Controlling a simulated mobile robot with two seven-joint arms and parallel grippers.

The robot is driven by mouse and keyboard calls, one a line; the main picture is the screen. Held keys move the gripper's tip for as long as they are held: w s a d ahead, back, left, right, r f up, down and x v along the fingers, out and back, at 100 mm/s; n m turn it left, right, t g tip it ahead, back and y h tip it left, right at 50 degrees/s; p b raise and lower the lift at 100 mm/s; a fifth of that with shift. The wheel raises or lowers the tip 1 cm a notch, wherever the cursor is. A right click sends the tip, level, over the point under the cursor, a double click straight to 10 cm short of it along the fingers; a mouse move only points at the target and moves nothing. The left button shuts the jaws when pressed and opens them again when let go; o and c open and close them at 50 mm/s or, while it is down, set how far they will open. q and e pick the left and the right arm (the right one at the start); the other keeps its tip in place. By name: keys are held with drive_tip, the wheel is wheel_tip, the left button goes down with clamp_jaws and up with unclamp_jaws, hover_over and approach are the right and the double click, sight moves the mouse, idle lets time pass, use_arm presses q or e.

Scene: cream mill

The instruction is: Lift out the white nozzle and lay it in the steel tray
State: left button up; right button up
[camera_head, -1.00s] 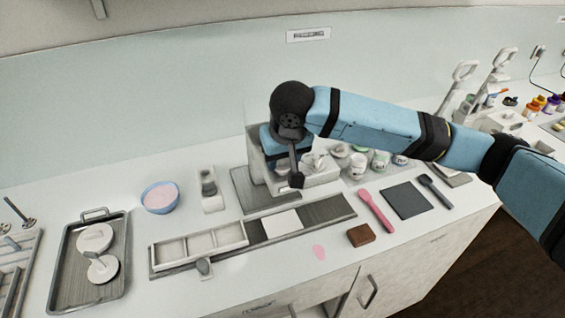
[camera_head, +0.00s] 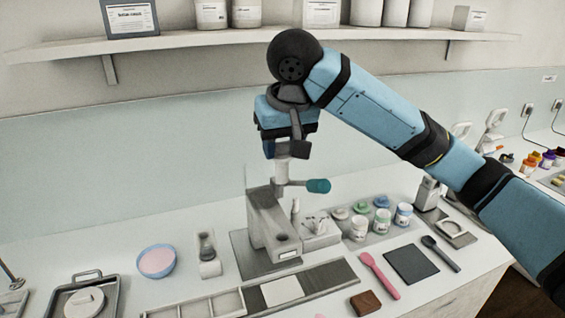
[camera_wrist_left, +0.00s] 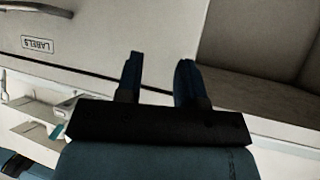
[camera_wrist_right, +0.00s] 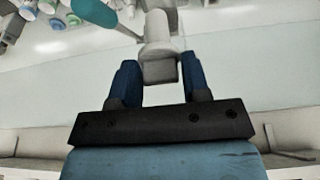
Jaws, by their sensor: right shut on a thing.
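In the right wrist view the nozzle (camera_wrist_right: 159,62) sits between the fingers (camera_wrist_right: 159,86). The steel tray (camera_head: 113,292) is at the lower left, cut off by the picture's edge, with a white disc (camera_head: 84,303) in it. My left gripper (camera_wrist_left: 160,80) is open and empty, and shows only in the left wrist view.
Lidded jars (camera_head: 382,221) stand right of the mill. A pink spatula (camera_head: 381,277) and dark mat (camera_head: 411,264) lie in front. A shelf (camera_head: 200,40) runs above.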

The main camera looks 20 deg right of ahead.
drive_tip(key=shift+r+p, duration=0.55)
drive_tip(key=shift+r, duration=0.2)
drive_tip(key=shift+r+p, duration=0.95)
drive_tip(key=shift+p, duration=0.3)
wheel_tip(320, 180, up, 2)
drive_tip(key=shift+p, duration=1.25)
drive_tip(key=shift+r+p, duration=0.95)
drive_tip(key=shift+p, duration=0.2)
drive_tip(key=shift+f, duration=0.1)
